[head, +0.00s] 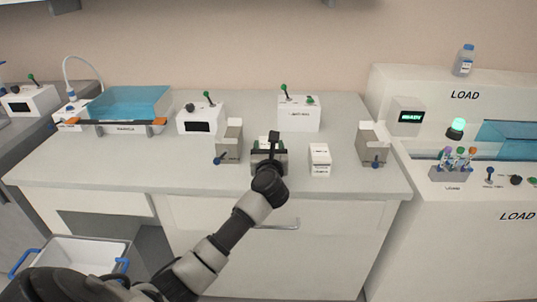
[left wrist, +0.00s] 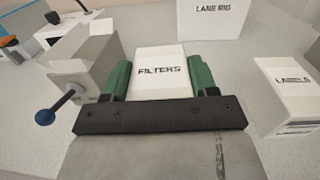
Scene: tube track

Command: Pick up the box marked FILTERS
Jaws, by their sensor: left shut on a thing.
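The white box marked FILTERS (left wrist: 160,72) stands between the green fingers of my left gripper (left wrist: 159,80) in the left wrist view. A green finger lies along each side of the box, and the gripper is shut on it. In the head view my left gripper (head: 269,145) is near the front of the bench and hides most of the box. I cannot tell whether the box touches the bench top. My right gripper is not in view.
A grey block with a blue lever (head: 228,142) stands close left of the gripper. A white LABELS box (head: 320,159) is to its right, with another grey block (head: 372,145) beyond. The LANE RIG box (head: 298,114) is behind. The bench (head: 345,180) is clear at front right.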

